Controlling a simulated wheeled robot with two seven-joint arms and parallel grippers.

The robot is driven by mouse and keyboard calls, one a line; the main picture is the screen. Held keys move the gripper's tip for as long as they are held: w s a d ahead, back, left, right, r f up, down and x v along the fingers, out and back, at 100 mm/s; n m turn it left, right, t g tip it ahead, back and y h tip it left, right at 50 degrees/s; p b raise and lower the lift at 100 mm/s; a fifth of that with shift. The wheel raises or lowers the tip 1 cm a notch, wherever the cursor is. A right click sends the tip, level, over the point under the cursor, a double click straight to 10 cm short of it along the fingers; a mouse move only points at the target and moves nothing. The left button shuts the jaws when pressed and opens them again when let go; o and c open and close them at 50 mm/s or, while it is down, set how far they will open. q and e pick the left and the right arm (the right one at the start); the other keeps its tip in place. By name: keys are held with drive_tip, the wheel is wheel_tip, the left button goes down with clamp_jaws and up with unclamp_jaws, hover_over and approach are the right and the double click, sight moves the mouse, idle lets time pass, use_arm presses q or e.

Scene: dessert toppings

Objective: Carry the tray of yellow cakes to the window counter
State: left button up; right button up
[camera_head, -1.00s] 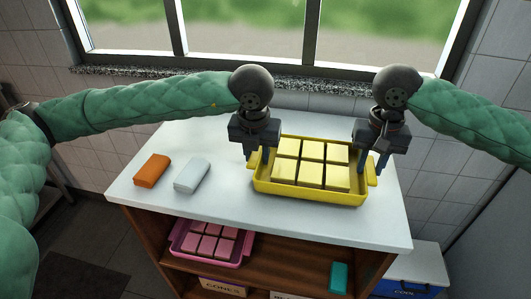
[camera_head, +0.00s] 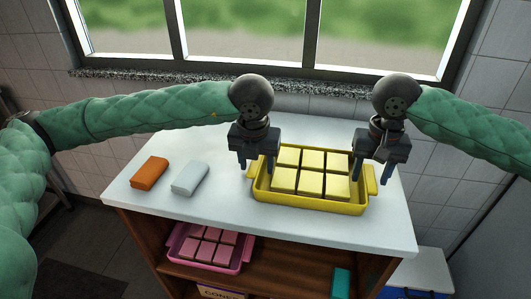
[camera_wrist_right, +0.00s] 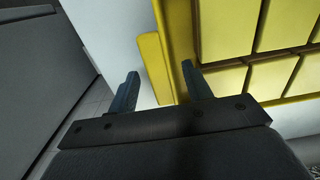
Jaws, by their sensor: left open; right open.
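The yellow tray (camera_head: 310,207) holds several pale yellow cakes (camera_head: 311,172) and rests on a white-topped unit (camera_head: 225,215) below the window. It has a handle at each end. My left gripper (camera_head: 256,168) is open at the tray's left handle (camera_head: 252,170), one finger outside the wall and one at the inner side. My right gripper (camera_head: 370,178) is open at the right handle. In the right wrist view its fingers stand either side of that handle (camera_wrist_right: 156,68), with gaps; neither visibly grips it.
An orange block (camera_head: 150,172) and a pale grey block (camera_head: 190,178) lie left of the tray. A pink tray (camera_head: 205,262) of pink cakes and a teal block (camera_head: 341,282) are on the shelf below. A speckled window ledge (camera_head: 320,89) runs behind. The front of the white top is clear.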

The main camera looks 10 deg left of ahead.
use_arm(q)
wheel_tip(320, 180, up, 12)
drive_tip(key=s, duration=0.1)
drive_tip(key=shift+s, duration=0.4)
use_arm(e)
wheel_tip(320, 180, up, 12)
idle(0.4)
use_arm(q)
drive_tip(key=shift+f, duration=0.1)
